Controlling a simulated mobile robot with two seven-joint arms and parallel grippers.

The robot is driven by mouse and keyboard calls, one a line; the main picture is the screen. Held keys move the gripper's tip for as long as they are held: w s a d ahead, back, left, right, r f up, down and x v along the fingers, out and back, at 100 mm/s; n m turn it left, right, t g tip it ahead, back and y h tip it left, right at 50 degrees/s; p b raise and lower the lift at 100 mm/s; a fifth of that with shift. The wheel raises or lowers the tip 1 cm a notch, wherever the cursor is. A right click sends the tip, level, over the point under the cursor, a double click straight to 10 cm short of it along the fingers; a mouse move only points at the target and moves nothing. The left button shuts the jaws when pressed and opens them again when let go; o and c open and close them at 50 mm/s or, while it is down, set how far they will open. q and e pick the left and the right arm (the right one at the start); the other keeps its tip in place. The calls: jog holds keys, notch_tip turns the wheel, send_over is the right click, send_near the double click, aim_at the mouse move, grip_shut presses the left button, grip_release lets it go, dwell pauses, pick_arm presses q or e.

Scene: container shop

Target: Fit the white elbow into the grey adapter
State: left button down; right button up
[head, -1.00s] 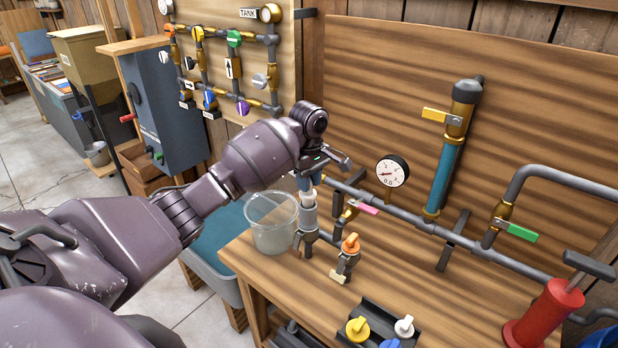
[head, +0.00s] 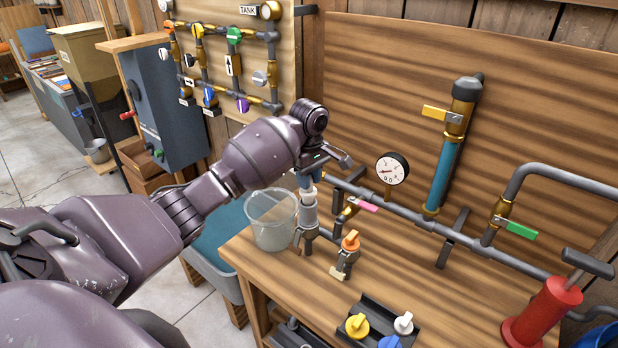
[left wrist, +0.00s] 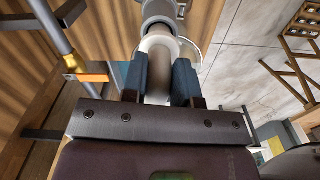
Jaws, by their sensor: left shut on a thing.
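My left gripper (head: 309,178) is shut on the white elbow (head: 309,195), with its blue fingers on either side of it. The elbow is right over the grey adapter (head: 309,215), which stands upright on the bench. The elbow's lower end meets the top of the adapter in the head view; how deep it sits inside cannot be told. In the left wrist view the elbow (left wrist: 159,70) lies between the two fingers, its pale rim in front of them. My right gripper is not in view.
A clear bucket (head: 272,222) stands close left of the adapter. An orange-handled valve (head: 347,255) stands just right of it. Behind runs a grey pipe with a pink-handled valve (head: 362,206) and a gauge (head: 392,169). A dark tray (head: 375,318) with coloured knobs lies in front.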

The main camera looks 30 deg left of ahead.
pick_arm(q)
jog(key=shift+f, duration=1.4)
dwell(1.2)
jog(key=c, duration=0.8)
grip_release()
notch_tip(320, 180, up, 3)
jog(key=shift+f, duration=0.15)
notch_tip(320, 180, up, 8)
jog(key=shift+r, duration=0.1)
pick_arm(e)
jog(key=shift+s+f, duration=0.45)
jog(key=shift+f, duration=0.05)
